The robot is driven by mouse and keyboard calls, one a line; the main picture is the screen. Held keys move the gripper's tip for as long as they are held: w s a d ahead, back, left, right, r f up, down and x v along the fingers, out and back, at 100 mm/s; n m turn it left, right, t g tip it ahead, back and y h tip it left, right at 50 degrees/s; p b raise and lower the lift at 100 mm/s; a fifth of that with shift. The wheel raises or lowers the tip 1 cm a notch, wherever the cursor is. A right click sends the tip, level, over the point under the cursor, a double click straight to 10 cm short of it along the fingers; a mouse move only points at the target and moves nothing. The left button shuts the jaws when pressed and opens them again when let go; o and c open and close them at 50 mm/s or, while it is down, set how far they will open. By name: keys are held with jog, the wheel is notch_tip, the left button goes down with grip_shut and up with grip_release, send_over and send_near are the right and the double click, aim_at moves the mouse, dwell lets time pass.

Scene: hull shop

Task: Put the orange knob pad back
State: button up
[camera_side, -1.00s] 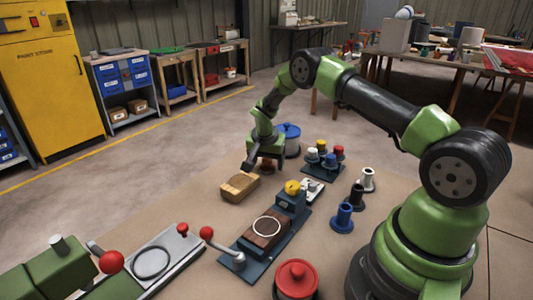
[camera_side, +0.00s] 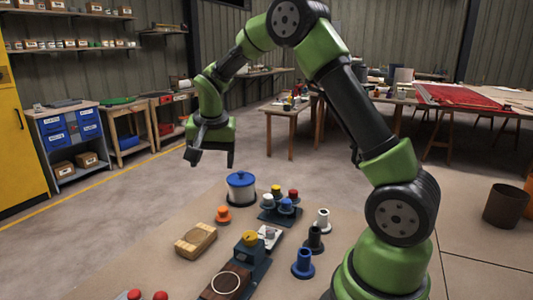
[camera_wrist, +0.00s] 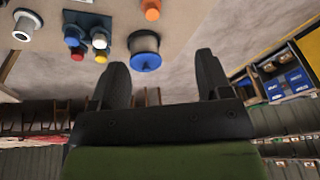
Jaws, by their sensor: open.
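The orange knob pad (camera_side: 223,214) stands upright on the tabletop, between the wooden block and the blue-lidded pot. It also shows at the top edge of the wrist view (camera_wrist: 151,10), partly cut off. My gripper (camera_side: 208,163) is open and empty, raised well above the table, up and to the left of the pad in the side view. In the wrist view its two fingers (camera_wrist: 163,75) are spread apart with nothing between them. A dark stand (camera_side: 267,217) holds yellow, red, white and blue knobs to the right of the orange pad.
A blue-lidded pot (camera_side: 241,190) stands behind the pad. A wooden block (camera_side: 196,240) lies in front. White (camera_side: 322,219), black (camera_side: 314,240) and blue (camera_side: 303,263) posts stand to the right. A fixture with a yellow knob (camera_side: 250,238) is in front.

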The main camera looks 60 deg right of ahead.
jog(key=s+a+r+n+t, duration=0.1)
jog(key=s+a+r+n, duration=0.1)
jog(key=s+a+r, duration=0.4)
jog(key=s+a+r+n+t+y, duration=0.2)
jog(key=s+a+n, duration=0.1)
jog(key=s, duration=0.5)
jog(key=s+a+r+n+t+y, duration=0.1)
jog(key=s+a+r+n+y, duration=0.1)
jog(key=s, duration=0.6)
jog(key=shift+s+a+r+n+t, duration=0.15)
jog(key=shift+a+r+n+t, duration=0.4)
jog(key=shift+a, duration=0.7)
jog(key=shift+f, duration=0.1)
